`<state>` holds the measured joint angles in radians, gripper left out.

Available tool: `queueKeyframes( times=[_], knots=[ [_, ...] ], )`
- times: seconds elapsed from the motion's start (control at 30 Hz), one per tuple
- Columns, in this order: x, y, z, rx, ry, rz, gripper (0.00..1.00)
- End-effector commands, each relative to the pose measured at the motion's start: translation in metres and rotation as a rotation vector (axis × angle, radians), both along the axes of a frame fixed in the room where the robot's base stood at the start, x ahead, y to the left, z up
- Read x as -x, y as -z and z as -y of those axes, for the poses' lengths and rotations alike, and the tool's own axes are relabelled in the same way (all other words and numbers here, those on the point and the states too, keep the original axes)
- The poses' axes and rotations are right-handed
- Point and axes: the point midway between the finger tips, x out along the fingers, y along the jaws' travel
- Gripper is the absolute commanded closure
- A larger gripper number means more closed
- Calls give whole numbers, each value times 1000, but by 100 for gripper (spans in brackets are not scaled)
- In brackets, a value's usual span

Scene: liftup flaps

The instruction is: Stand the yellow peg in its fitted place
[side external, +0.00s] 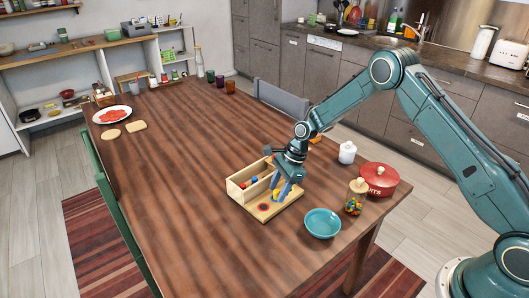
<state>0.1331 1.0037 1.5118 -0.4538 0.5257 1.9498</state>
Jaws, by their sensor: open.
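A wooden box (237,194) stands near the right end of the table, with a lidless bin at its back and a flat board (250,208) at its front. A small yellow piece, apparently the yellow peg (276,195), shows at my gripper's fingers, partly hidden by them. My gripper (280,193) is open and points down over the right part of the board. I cannot tell whether the fingers touch the peg or whether it stands upright. A dark, red-centred round spot (263,207) marks the board. Small blue and red pieces (254,180) lie in the bin.
A plate of red food (112,115) is far left. The table's middle (185,150) is clear.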

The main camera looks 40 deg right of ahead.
Motion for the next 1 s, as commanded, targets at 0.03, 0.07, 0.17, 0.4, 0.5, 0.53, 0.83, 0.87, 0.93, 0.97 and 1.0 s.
queueKeyframes(
  times=[0.03, 0.07, 0.17, 0.4, 0.5, 0.53, 0.83, 0.87, 0.93, 0.97, 1.0],
  knots=[
    [0, 0, 0, 0, 0, 0, 55],
    [0, 0, 0, 0, 0, 0, 55],
    [0, 0, 0, 0, 0, 0, 55],
    [0, -1, 0, 0, 0, 0, 55],
    [0, -1, 0, 0, 0, 0, 75],
    [0, -1, 0, 0, 0, 0, 81],
    [0, -1, 0, 0, 0, 0, 100],
    [0, -1, 0, 0, 0, 0, 100],
    [0, -1, 0, 0, -1, 0, 100],
    [0, -2, 0, 0, -1, 0, 100],
    [0, -3, 0, 0, -1, 1, 100]
  ],
)
